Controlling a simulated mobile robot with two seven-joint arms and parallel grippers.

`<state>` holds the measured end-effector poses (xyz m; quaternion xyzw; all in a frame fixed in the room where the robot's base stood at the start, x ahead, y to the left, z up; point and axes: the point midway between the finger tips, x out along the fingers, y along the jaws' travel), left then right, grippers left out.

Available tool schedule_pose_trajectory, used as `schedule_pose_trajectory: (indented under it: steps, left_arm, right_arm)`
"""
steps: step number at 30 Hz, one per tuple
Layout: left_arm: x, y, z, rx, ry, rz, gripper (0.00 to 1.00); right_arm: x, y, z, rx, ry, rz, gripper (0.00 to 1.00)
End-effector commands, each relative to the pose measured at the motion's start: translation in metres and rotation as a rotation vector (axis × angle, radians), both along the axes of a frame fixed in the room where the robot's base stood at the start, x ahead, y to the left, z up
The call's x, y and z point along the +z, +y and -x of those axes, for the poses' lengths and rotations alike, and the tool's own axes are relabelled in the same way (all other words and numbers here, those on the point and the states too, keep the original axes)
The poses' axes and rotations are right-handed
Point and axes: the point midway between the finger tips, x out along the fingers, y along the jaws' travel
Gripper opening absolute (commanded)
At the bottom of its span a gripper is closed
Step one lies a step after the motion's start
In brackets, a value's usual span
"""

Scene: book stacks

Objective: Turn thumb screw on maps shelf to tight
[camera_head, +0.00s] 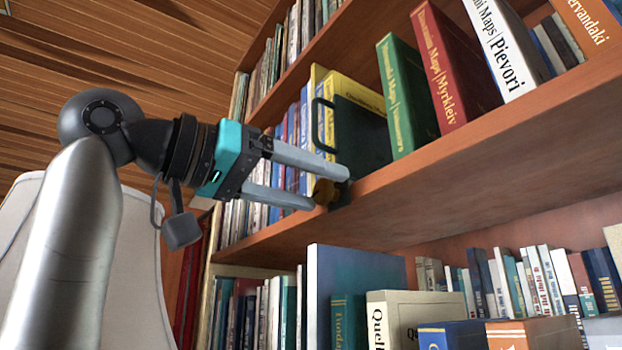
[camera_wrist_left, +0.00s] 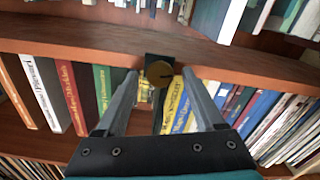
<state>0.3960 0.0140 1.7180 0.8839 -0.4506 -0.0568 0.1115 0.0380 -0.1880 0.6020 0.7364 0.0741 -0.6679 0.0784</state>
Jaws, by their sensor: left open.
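The thumb screw (camera_head: 324,192) is a round brass-coloured knob at the front edge of the maps shelf (camera_head: 440,175). It sits on a black clamp (camera_head: 341,194). In the left wrist view the knob (camera_wrist_left: 160,73) faces the camera with a dark line across it, below a black plate (camera_wrist_left: 160,58). My left gripper (camera_head: 329,188) is open, its two grey fingers pointing at the shelf edge. In the left wrist view the fingertips stand on either side of the knob, with gaps visible between. The fingers partly cover the knob in the head view. My right gripper is not in view.
A black loop-shaped bracket (camera_head: 323,125) rises above the shelf edge. Green (camera_head: 405,95), red (camera_head: 450,70) and white (camera_head: 500,50) map books stand to its right. A shelf below holds several books, including a tall blue one (camera_head: 350,275). A pale lampshade (camera_head: 140,260) is behind my arm.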

Motion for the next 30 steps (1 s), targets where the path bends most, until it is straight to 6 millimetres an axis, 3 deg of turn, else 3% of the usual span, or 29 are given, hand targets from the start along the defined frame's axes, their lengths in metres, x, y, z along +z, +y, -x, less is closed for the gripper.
schedule_pose_trajectory:
  steps: [10,28,30]
  left_arm:
    - [-0.0004,-0.0029,-0.0023,0.001,0.0,0.0,0.68]
    - [-0.0001,-0.0025,-0.0019,0.001,0.0,0.0,0.0]
    - [0.0,-0.0025,-0.0019,0.001,-0.001,-0.001,0.0]
  right_arm:
    - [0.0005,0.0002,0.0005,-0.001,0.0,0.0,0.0]
    - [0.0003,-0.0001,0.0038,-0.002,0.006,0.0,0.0]
    - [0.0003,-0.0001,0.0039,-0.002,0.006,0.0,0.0]
